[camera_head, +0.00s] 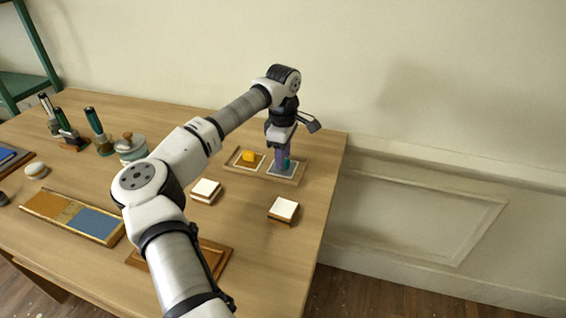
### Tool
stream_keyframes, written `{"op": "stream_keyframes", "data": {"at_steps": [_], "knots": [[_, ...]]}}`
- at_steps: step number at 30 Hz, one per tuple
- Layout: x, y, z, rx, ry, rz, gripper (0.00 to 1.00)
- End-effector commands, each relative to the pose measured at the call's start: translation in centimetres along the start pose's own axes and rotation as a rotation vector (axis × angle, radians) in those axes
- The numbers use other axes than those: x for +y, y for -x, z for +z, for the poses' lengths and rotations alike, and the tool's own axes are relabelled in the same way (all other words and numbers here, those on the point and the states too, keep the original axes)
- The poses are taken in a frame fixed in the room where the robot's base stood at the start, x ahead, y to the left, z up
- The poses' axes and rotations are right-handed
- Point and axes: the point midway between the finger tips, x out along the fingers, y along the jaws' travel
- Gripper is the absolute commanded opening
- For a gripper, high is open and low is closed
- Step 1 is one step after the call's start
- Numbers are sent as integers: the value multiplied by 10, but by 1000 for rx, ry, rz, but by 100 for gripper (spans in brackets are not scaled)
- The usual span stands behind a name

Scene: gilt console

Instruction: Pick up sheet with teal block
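A small teal block (288,163) shows on this sheet, partly hidden by my gripper. My gripper (282,165) points straight down over the sheet, right beside or around the teal block. The fingers are small and overlap the block in view, so their opening and any contact are unclear.
Two white-topped wooden blocks (205,188) (284,208) stand in front of the tray. A gilt-framed tray (117,236) with orange and blue panels lies at the left. A lidded pot (131,147) and several dark-handled tools (98,130) stand behind it. A wooden board is partly under my arm.

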Motion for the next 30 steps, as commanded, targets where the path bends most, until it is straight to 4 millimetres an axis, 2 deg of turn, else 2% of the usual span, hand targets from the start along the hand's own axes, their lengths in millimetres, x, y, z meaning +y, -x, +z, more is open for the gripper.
{"op": "stream_keyframes", "data": {"at_steps": [8, 18, 30], "knots": [[0, -5, 0, -1, -1, 1, 40], [0, -5, 0, -1, 0, 1, 0], [0, 0, 0, 1, 0, 2, 0]]}}
